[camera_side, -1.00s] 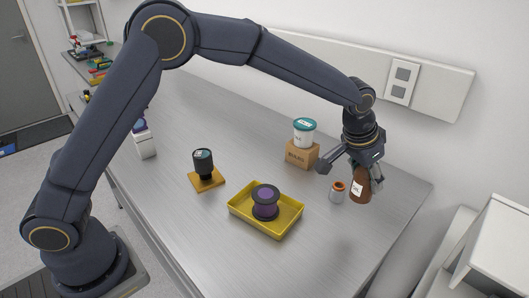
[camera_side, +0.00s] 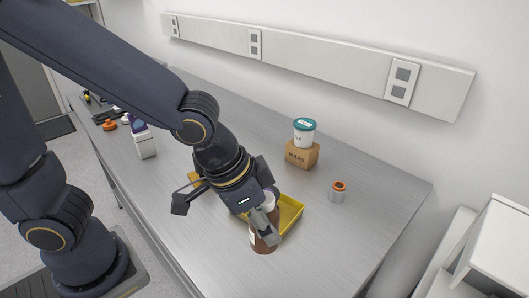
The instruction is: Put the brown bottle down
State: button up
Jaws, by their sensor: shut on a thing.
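The brown bottle (camera_side: 262,243) is in my gripper (camera_side: 264,220), at the front side of the yellow tray. It looks upright, with part of its white label showing at its left side. The gripper is shut on its upper part and hides much of it. I cannot tell whether the bottle's base touches the table.
The yellow tray (camera_side: 290,213) is right behind the bottle, mostly hidden by my gripper. A small jar with an orange lid (camera_side: 338,191) stands to the right. A white tub with a teal lid (camera_side: 305,132) sits on a cardboard box (camera_side: 302,154). The table's right part is clear.

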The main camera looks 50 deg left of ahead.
jog(key=shift+s+r, duration=0.35)
jog(key=shift+s, duration=0.25)
jog(key=shift+w+d+r, duration=0.15)
jog(key=shift+d, duration=0.2)
jog(key=w+d+f, duration=0.3)
jog(key=w+d, duration=0.1)
jog(key=w, duration=0.3)
jog(key=shift+w+f+m, duration=0.2)
jog(key=shift+f+m, duration=0.1)
jog(key=shift+f, duration=0.1)
jog(key=shift+w+d+r+x, duration=0.1)
jog(key=shift+w+x, duration=0.05)
jog(key=shift+x, duration=1.55)
jog(key=shift+w+d+r+x, duration=0.1)
jog(key=shift+w+x, duration=0.05)
jog(key=shift+x, duration=1.5)
jog(key=shift+w+d+x, duration=0.1)
jog(key=shift+w+x, duration=0.05)
jog(key=shift+x, duration=1.55)
jog(key=shift+f, duration=0.15)
jog(key=o, duration=1.2)
jog(key=shift+o, duration=0.3)
